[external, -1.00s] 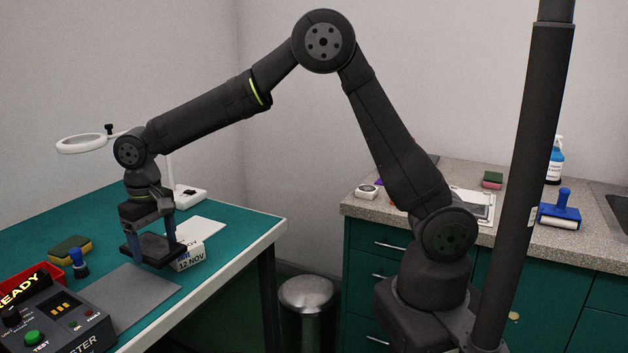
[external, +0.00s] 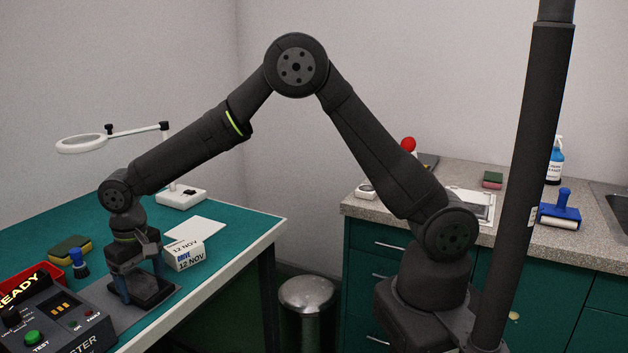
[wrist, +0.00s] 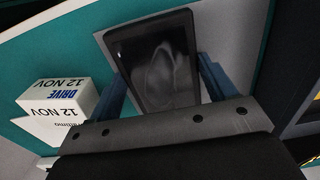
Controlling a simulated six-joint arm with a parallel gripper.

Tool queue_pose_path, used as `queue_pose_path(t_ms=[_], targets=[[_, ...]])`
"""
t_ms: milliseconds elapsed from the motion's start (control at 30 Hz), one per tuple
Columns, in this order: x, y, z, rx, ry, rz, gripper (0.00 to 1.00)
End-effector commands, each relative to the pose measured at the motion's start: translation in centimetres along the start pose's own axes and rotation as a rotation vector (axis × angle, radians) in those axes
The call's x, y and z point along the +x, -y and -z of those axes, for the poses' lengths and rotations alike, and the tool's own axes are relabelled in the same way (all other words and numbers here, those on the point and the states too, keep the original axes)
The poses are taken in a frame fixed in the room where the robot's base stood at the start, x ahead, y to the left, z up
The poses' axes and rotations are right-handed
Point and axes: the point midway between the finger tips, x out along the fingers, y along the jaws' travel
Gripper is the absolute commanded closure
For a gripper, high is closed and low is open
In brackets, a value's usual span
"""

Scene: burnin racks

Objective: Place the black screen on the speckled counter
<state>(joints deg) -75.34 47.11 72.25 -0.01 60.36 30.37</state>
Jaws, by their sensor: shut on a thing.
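The black screen (external: 152,292) is a flat dark slab. My gripper (external: 141,279) is shut on it, with the blue fingers at opposite edges. The screen is low over the grey mat (external: 112,305) on the green-topped table; I cannot tell whether it touches the mat. In the wrist view the screen (wrist: 157,62) lies between the fingers with its dark glossy face showing. The speckled counter (external: 598,250) stands at the right, apart from the table and beyond my arm's base.
A white box (external: 184,256) marked 12 NOV stands beside my gripper. A tester (external: 58,318), a blue-handled stamp (external: 79,263) and a sponge (external: 70,248) are at left. The counter holds a blue roller (external: 561,212), a bottle (external: 554,162) and a sponge (external: 492,180).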

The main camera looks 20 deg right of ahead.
Motion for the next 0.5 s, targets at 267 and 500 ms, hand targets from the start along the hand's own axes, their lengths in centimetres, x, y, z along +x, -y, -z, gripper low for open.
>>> queue_pose_path(t_ms=[267, 500], targets=[[0.23, -0.01, -0.01, 0.0, 0.0, 0.0, 0.02], [0.03, 0.0, 0.0, 0.0, 0.0, 0.0, 0.02]])
